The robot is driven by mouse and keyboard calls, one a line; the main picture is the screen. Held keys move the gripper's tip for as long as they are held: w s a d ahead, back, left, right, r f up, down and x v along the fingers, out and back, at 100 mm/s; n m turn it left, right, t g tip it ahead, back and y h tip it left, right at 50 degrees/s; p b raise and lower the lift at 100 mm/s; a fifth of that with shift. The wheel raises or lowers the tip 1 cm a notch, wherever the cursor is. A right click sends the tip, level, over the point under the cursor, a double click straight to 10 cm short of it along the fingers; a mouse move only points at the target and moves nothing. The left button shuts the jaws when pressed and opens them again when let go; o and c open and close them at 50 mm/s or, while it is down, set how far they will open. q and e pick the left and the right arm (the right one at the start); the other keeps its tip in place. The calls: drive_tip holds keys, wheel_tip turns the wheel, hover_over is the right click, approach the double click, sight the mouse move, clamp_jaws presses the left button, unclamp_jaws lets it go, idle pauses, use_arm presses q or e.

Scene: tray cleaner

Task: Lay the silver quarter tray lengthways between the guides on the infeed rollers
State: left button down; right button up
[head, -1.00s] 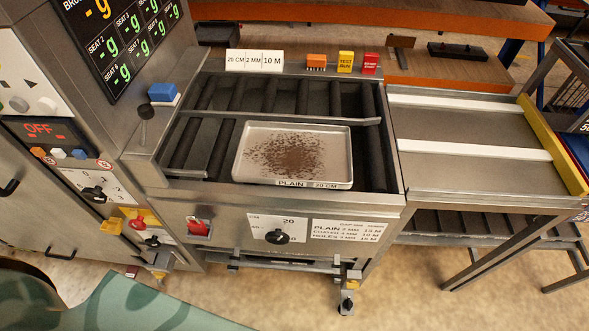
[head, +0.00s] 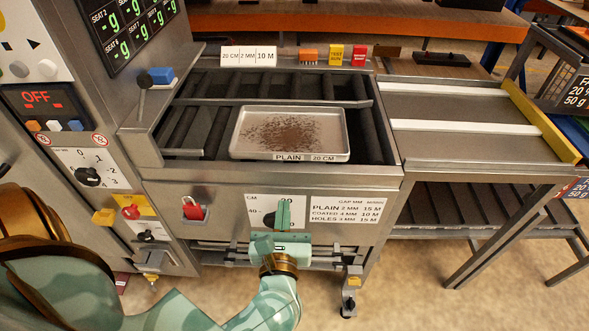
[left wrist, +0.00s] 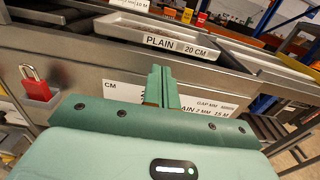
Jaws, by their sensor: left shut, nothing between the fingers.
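The silver tray (head: 240,147) lies flat on the dark infeed rollers (head: 372,130), its long side running left to right. It has brown crumbs in its middle and a front label reading PLAIN 20 CM. A metal guide bar (head: 300,101) runs just behind it. My left gripper (head: 284,203) is shut and empty, upright in front of the machine's front panel and below the tray. It covers part of the CM dial. In the left wrist view the shut fingers (left wrist: 160,70) point toward the tray's labelled front edge (left wrist: 205,52), apart from it. My right gripper is not in view.
A red padlock (head: 194,209) hangs on the front panel, left of the dial. A blue-topped lever (head: 160,76) stands at the rollers' left. A flat outfeed table (head: 450,106) with white strips adjoins on the right. Orange, yellow and red blocks (head: 335,55) stand at the back.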

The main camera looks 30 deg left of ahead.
sight(288, 155)
use_arm(q)
drive_tip(key=b+x, duration=0.1)
drive_tip(key=x, duration=1.2)
drive_tip(key=shift+d, duration=0.1)
drive_tip(key=shift+w, duration=0.3)
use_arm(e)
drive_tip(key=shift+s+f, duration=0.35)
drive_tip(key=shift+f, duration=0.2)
use_arm(q)
drive_tip(key=shift+w+a+r, duration=0.1)
drive_tip(key=shift+w+a, duration=0.2)
drive_tip(key=shift+a, duration=0.05)
drive_tip(key=shift+x, duration=1.1)
